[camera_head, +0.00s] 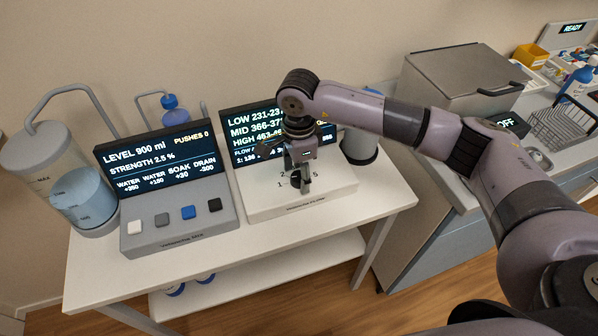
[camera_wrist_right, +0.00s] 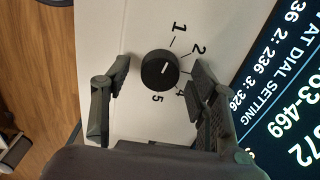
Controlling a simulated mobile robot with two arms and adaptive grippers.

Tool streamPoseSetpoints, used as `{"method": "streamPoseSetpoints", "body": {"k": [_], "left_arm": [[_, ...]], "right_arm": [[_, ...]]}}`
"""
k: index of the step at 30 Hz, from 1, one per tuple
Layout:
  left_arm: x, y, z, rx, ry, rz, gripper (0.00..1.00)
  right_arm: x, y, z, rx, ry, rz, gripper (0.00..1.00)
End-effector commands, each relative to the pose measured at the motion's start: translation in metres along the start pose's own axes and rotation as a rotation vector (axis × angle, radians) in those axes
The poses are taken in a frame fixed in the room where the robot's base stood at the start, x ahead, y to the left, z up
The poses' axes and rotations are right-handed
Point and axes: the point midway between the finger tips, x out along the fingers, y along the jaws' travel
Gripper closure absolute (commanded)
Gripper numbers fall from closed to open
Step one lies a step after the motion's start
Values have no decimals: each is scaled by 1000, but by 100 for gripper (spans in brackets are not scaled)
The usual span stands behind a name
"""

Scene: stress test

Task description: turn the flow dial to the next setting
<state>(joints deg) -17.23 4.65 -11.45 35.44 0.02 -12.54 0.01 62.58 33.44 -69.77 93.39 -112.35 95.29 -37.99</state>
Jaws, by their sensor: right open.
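The flow dial (camera_wrist_right: 160,70) is a small round black knob with a white pointer line, on a white panel (camera_wrist_right: 125,25). Printed numbers 1, 2, 4 and 5 show around it; the spot between 2 and 4 is covered by a finger. My right gripper (camera_wrist_right: 160,80) is open, one finger on each side of the dial, with gaps visible. In the head view my right gripper (camera_head: 303,185) points down over the white flow box (camera_head: 305,203) and hides most of the dial. My left gripper is not in view.
A dark screen (camera_head: 240,125) with LOW, MID and HIGH ranges stands behind the dial. Left are a grey button console (camera_head: 180,225) with its screen (camera_head: 155,165) and a clear tank (camera_head: 85,195) of blue liquid. A grey cylinder (camera_head: 360,145) stands right behind the box.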

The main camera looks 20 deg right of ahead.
Motion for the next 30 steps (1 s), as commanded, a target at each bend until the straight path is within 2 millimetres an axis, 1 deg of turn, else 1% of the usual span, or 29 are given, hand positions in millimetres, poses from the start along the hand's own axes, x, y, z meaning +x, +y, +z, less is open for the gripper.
{"method": "streamPoseSetpoints", "body": {"k": [5, 12, 16, 21, 30], "left_arm": [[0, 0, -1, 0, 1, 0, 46], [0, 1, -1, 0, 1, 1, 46], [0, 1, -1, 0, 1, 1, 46], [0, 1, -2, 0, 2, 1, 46], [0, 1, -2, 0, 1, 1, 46]], "right_arm": [[-29, -2, 0, 0, -1, -7, 46], [-80, -2, 0, 1, -1, -6, 46], [-101, -1, 0, -1, 0, -4, 46], [-115, -1, 0, -1, 0, -3, 46], [-117, 0, 0, 0, 0, -1, 46]]}}
